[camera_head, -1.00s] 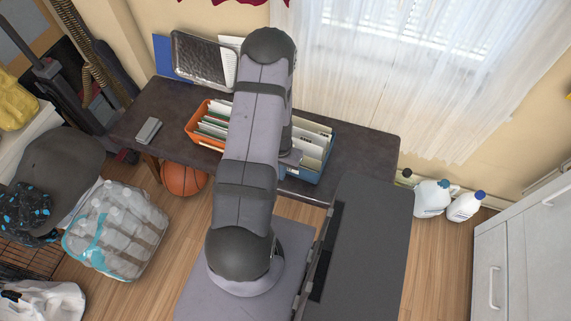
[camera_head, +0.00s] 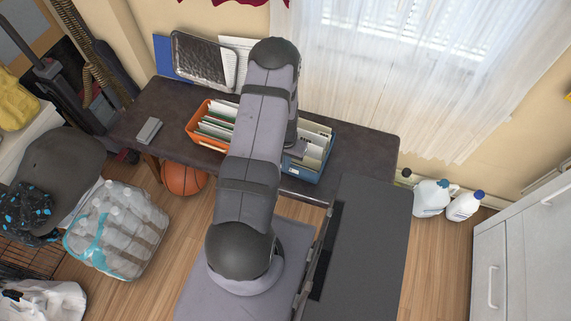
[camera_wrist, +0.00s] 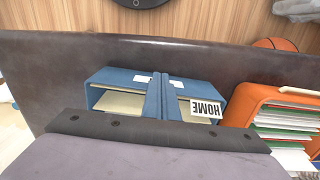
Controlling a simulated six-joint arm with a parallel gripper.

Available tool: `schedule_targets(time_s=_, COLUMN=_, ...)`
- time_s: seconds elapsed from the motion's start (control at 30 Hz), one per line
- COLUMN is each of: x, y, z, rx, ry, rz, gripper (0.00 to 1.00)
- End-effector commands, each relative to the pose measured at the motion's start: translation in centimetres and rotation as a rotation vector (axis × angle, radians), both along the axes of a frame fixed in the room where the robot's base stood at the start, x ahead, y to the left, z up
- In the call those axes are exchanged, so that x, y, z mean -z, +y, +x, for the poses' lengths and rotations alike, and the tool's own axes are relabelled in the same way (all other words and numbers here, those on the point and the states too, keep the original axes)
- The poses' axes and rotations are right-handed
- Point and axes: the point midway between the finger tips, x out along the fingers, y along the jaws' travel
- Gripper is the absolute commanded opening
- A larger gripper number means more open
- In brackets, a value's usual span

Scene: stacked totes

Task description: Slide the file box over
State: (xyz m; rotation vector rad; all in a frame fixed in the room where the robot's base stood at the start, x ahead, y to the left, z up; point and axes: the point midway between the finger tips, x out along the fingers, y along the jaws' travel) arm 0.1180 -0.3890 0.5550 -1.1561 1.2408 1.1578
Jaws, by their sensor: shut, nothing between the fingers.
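The blue file box (camera_head: 325,172), filled with upright folders and papers, stands on the dark table to the right of an orange file box (camera_head: 193,135). In the head view my arm covers part of its left side. In the wrist view the blue box (camera_wrist: 98,78) lies straight ahead, with a label reading HOME, and the orange box (camera_wrist: 238,103) is to the right. My gripper (camera_wrist: 160,77) is shut and empty, its fingers in front of the blue box in this view. Whether they touch it I cannot tell.
The dark table (camera_head: 365,150) is bare to the right of the blue box. A small grey object (camera_head: 149,130) lies near its left end. A tray (camera_head: 203,60) leans at the back against the wall. A basketball (camera_head: 184,179) is below the table's front edge.

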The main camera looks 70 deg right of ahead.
Motion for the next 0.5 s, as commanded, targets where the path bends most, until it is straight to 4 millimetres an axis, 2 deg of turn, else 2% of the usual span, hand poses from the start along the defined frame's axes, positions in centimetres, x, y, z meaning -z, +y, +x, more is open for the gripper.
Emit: schedule_targets(time_s=0.5, x=0.7, y=-9.5, z=-0.6, rx=0.000, ry=0.000, rz=-0.009, gripper=0.00)
